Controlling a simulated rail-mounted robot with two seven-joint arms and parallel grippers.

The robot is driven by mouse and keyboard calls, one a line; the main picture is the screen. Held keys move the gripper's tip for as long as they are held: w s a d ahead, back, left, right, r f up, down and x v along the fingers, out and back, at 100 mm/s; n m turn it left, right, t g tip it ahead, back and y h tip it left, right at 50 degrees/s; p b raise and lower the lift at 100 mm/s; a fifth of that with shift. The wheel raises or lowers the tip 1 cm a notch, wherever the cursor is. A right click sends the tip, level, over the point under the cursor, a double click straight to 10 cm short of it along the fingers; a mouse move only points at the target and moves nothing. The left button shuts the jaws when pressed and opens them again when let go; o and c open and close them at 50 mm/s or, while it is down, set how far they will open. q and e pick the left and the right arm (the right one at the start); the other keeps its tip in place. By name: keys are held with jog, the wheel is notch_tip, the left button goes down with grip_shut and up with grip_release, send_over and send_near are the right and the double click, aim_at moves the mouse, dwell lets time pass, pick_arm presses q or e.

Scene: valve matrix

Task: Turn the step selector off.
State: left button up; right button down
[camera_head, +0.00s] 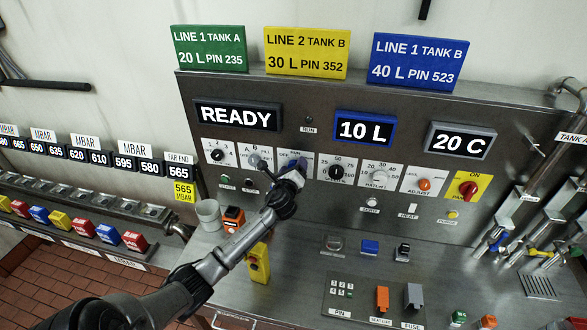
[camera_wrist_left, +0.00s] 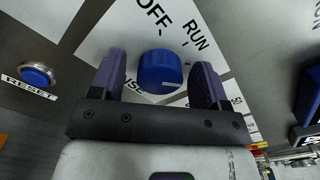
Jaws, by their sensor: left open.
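In the head view my left gripper (camera_head: 288,176) covers most of this plate (camera_head: 284,156).
A blue RESET button (camera_wrist_left: 36,74) is left of the plate in the wrist view. Neighbouring knobs are a black one (camera_head: 217,155), a black one (camera_head: 336,172) and a red one (camera_head: 468,189). A READY display (camera_head: 238,115) is above. A grey cup (camera_head: 208,213) stands below.

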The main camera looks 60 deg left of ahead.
pick_arm(q)
jog(key=shift+c, duration=0.4)
jog(key=c, duration=0.8)
jog(key=shift+c, duration=0.2)
